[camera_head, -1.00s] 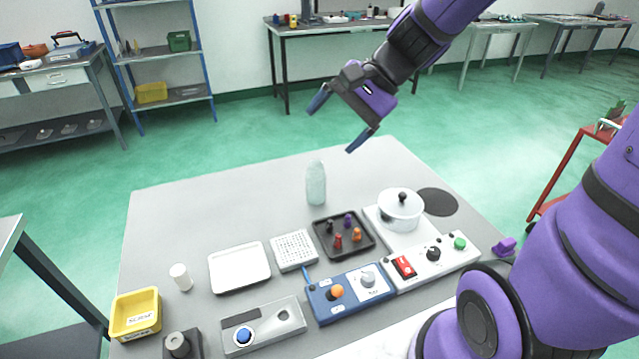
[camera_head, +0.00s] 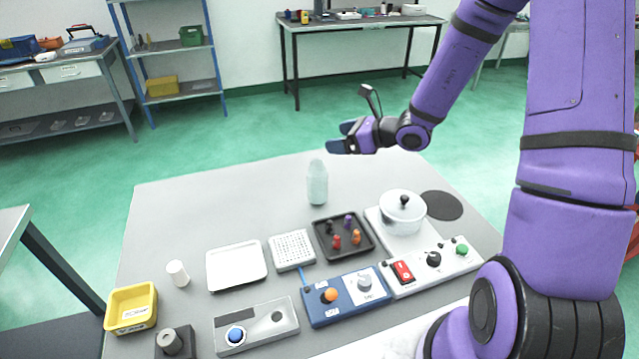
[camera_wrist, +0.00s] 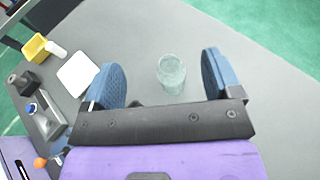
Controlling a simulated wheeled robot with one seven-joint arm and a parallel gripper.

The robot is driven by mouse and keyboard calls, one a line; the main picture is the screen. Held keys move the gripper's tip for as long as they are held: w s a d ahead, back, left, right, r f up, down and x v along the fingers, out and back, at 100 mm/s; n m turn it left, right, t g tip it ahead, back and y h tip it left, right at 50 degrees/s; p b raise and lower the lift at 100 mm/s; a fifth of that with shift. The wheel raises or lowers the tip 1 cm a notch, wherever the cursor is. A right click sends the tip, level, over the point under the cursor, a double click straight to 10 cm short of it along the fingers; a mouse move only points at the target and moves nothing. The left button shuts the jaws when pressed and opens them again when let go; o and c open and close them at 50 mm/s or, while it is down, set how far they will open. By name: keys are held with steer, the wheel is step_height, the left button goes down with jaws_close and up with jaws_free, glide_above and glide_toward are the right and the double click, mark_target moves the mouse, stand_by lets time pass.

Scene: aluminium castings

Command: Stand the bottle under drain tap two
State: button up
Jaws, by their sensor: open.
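A pale translucent bottle (camera_head: 317,184) stands upright on the grey table, near its back middle. In the wrist view the bottle (camera_wrist: 171,74) shows between my two blue fingers, a little beyond them. My gripper (camera_head: 339,138) is open and empty, above the table behind and slightly right of the bottle, apart from it. Its fingers also spread wide in the wrist view (camera_wrist: 162,72). I cannot pick out drain tap two; no readable label marks it. A blue unit (camera_head: 345,294) with an orange knob and a pale knob stands at the table's front.
A grey panel with a blue button (camera_head: 257,325), a white control panel (camera_head: 447,259), a lidded pot (camera_head: 403,213), a black tray of pegs (camera_head: 343,237), a white tray (camera_head: 237,266), a white rack (camera_head: 291,250) and a yellow bin (camera_head: 131,308) crowd the front. Table left of the bottle is clear.

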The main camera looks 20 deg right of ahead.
steer(key=f, duration=0.1)
glide_toward(317, 163)
steer(key=x, duration=0.3)
steer(key=shift+w+a+f, duration=0.35)
steer(key=shift+a+f, duration=0.1)
steer(key=shift+f, duration=0.05)
steer(key=shift+x, duration=2.9)
steer(key=c, duration=1.3)
steer(key=shift+r, duration=0.3)
jaws_close()
step_height(317, 163, up, 9)
steer(key=shift+r, duration=0.2)
steer(key=shift+w+d+r+m+t+h, duration=0.15)
steer(key=shift+w+d+m+t+h, duration=0.35)
steer(key=shift+d+m, duration=0.15)
steer(key=w+d+r+m+t+h, duration=0.1)
steer(key=w+d+m+t+h, duration=0.1)
steer(key=d+m+h, duration=0.2)
steer(key=shift+d+m+t+h, duration=0.35)
steer(key=shift+d+h, duration=0.15)
steer(key=shift+d, duration=0.3)
steer(key=shift+w+d+r, duration=0.1)
steer(key=shift+w+r, duration=0.05)
